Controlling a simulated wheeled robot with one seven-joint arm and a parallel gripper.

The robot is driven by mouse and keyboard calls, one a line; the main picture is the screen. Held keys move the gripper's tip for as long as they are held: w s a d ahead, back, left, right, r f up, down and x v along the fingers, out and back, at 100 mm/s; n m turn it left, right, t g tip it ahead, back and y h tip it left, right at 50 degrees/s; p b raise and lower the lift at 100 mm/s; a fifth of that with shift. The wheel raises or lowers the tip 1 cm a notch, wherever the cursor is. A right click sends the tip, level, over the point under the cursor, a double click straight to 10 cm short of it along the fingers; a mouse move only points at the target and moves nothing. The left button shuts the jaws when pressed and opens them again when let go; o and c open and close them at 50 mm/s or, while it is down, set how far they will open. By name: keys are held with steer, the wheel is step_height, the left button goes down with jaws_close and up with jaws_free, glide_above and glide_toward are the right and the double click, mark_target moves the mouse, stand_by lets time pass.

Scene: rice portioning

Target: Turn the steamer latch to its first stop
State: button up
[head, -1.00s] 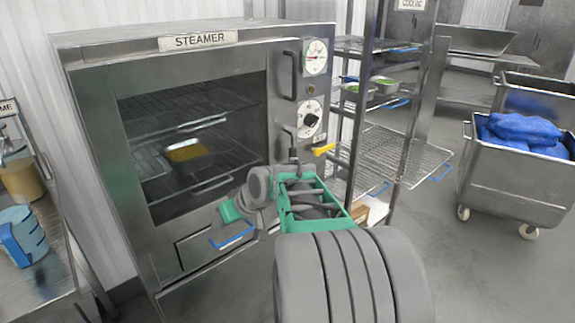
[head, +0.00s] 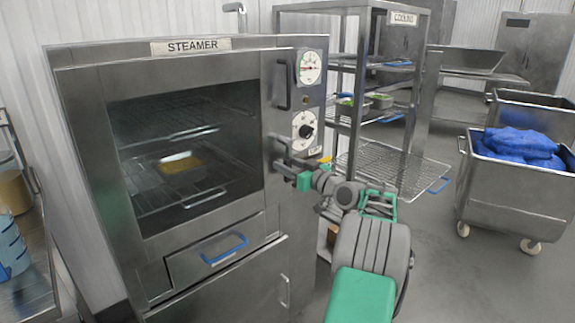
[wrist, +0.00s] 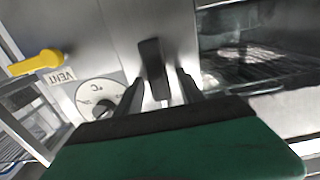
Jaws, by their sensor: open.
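The steamer (head: 215,240) stands at the left in the head view with its glass door shut. The latch (wrist: 152,65), a dark upright lever, is on the front beside the door edge. In the wrist view it lies between the two fingers of my gripper (wrist: 160,88), which are apart. I cannot tell whether either finger touches it. In the head view my gripper (head: 283,167) is at the door's right edge, below the dial, and partly hides the latch.
A temperature dial (wrist: 100,98) and a yellow vent handle (wrist: 36,63) are close by. A wire rack (head: 400,170) stands just right of the steamer. A steel cart with blue bags (head: 518,145) is farther right. Floor between them is clear.

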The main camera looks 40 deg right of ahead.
jaws_close()
stand_by(0.5)
stand_by(0.9)
